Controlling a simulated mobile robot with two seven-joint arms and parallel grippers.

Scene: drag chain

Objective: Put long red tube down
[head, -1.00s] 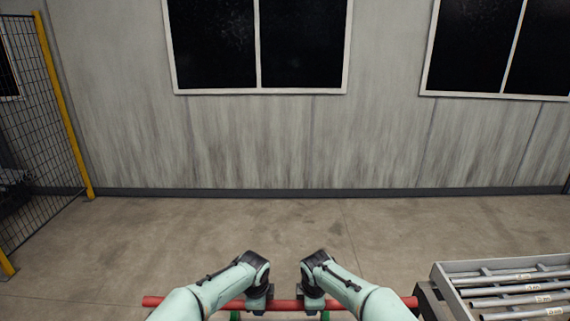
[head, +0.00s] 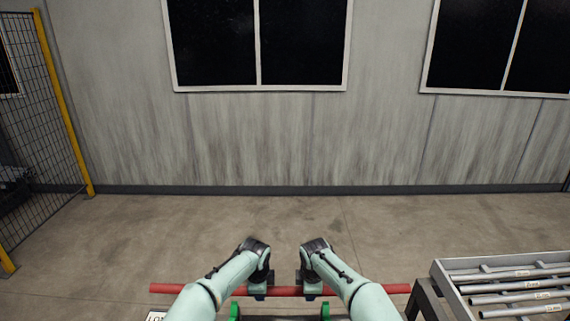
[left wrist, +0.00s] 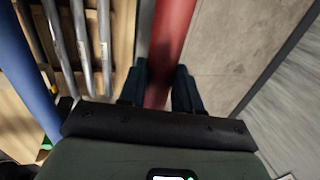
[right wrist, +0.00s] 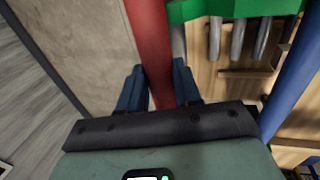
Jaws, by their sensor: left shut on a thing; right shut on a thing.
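The long red tube (head: 285,290) lies level across the bottom of the head view, running left to right past both hands. My left gripper (head: 259,290) is shut on the tube left of its middle. In the left wrist view the tube (left wrist: 173,40) runs between the two fingers of that gripper (left wrist: 160,90). My right gripper (head: 312,290) is shut on the tube right of its middle. In the right wrist view the tube (right wrist: 150,45) passes between the fingers of that gripper (right wrist: 160,88). Whether the tube touches a support below cannot be told.
Green holders (head: 235,310) stand below the tube; one green part (right wrist: 240,10) also shows in the right wrist view. Blue tubes (left wrist: 25,75) and grey rods (left wrist: 80,45) lie beside a wooden surface. A grey rack of metal tubes (head: 515,285) stands at right. Floor ahead is clear.

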